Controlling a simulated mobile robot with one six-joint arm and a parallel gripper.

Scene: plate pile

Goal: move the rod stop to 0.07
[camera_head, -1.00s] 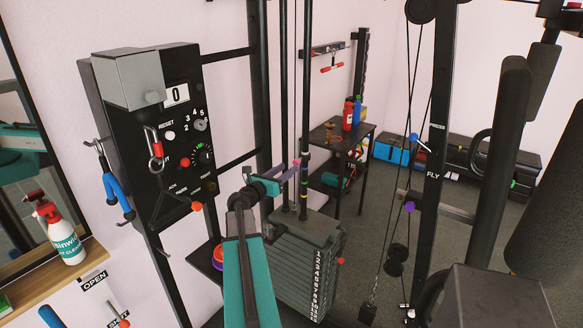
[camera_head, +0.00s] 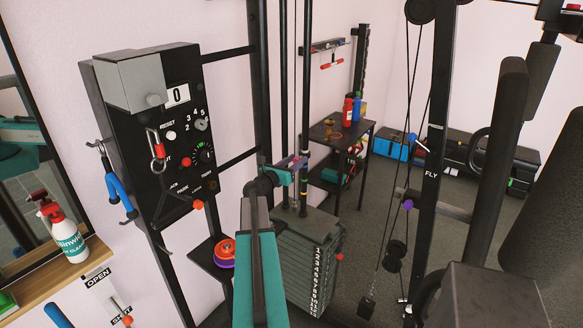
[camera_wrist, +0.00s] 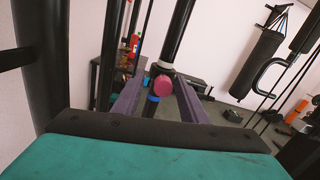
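The rod stop shows in the wrist view as a round magenta knob (camera_wrist: 163,85) on the dark upright rod (camera_wrist: 180,30). A pale ring is just above it and a blue band just below. My gripper (camera_wrist: 161,92) has its two purple fingers on either side of the knob, with gaps showing, so it looks open and not clamped. In the head view my gripper (camera_head: 293,162) is at the guide rods above the weight stack (camera_head: 310,260). The fingers and wrist hide most of the stop there. I cannot read any rod scale.
A black control panel (camera_head: 165,150) reading 0 is left of my arm. A pulley post (camera_head: 430,150) marked FLY and a padded dark bar (camera_head: 500,140) are on the right. A small black table (camera_head: 340,135) stands behind the rods.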

